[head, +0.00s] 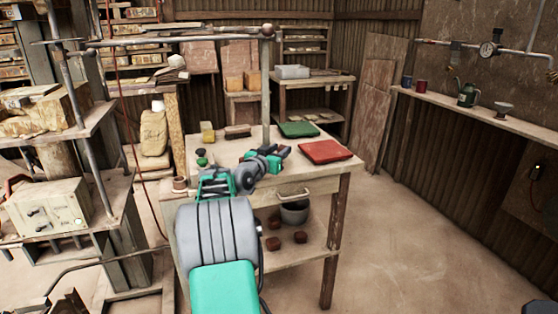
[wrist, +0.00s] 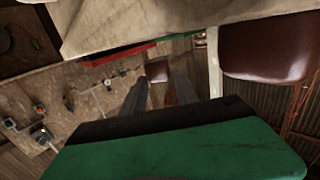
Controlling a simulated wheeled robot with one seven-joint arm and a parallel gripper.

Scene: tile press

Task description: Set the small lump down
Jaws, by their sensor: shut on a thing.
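The small lump is a brown, blocky piece (wrist: 158,70) between the two finger tips in the wrist view. My gripper (wrist: 160,88) is shut on it. The lump cannot be made out clearly there. The wrist view is upside down, with the pale table top (wrist: 150,22) along its upper edge. I cannot tell the exact gap between lump and table.
A red slab (head: 325,151) and a green slab (head: 298,130) lie on the table. A brush (head: 237,131) and a yellow block (head: 207,132) stand at the back left. A metal post (head: 265,90) rises behind. Several brown lumps and a grey bucket (head: 294,213) sit on the lower shelf.

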